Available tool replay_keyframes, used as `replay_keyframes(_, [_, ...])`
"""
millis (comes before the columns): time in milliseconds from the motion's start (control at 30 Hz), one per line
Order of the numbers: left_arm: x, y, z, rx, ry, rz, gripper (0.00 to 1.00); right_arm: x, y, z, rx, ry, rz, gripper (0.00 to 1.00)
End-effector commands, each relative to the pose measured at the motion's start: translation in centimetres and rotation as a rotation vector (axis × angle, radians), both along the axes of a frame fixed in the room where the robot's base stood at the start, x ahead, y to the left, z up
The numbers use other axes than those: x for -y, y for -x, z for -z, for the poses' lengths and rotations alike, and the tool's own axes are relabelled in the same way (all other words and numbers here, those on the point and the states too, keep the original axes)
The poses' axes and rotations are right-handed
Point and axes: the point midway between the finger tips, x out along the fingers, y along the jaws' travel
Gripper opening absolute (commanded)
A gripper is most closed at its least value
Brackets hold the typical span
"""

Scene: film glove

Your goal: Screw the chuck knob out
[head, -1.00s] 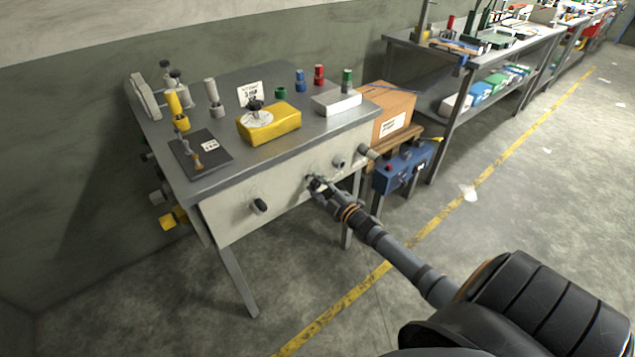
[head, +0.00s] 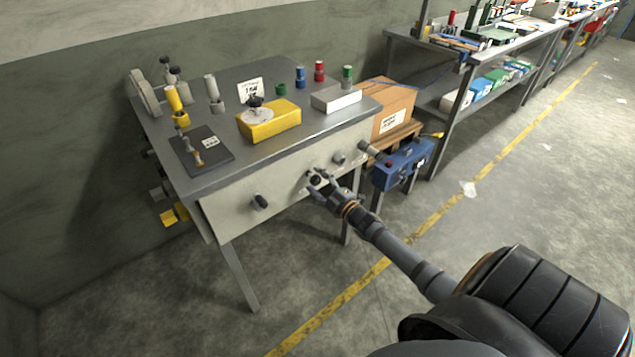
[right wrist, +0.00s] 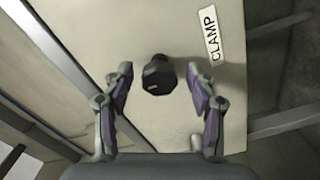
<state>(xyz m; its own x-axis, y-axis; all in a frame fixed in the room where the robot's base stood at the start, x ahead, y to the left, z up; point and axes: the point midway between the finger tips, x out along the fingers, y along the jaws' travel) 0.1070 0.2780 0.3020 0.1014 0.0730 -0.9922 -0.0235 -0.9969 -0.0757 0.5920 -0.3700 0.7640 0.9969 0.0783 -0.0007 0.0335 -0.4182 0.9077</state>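The grey front panel (head: 285,188) of the metal bench carries several dark knobs. One black faceted knob (head: 315,180) sits in front of my right gripper (head: 322,182). In the right wrist view this knob (right wrist: 157,76) stands between the two spread fingers of my right gripper (right wrist: 159,88), with a gap on each side. A label reading CLAMP (right wrist: 209,36) is beside it. I cannot read a chuck label on any knob. Another dark knob (head: 260,202) is farther left on the panel. My left gripper is not in view.
A blue control box (head: 402,165) stands close right of my right gripper. Floor in front is clear.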

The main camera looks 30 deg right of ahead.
Motion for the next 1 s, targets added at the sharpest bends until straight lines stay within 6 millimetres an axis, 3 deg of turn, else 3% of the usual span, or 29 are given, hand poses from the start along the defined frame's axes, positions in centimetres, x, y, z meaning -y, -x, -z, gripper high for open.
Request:
replay_keyframes(333, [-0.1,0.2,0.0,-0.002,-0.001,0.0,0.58,0.1,1.0,0.1,-0.001,0.001,-0.002,0.58])
replay_keyframes(800, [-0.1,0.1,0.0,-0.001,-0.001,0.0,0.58,0.7,9.8,0.2,-0.005,0.002,-0.005,0.58])
replay_keyframes(1000, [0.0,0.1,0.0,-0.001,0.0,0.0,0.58,0.9,11.8,0.0,-0.001,0.001,-0.003,0.58])
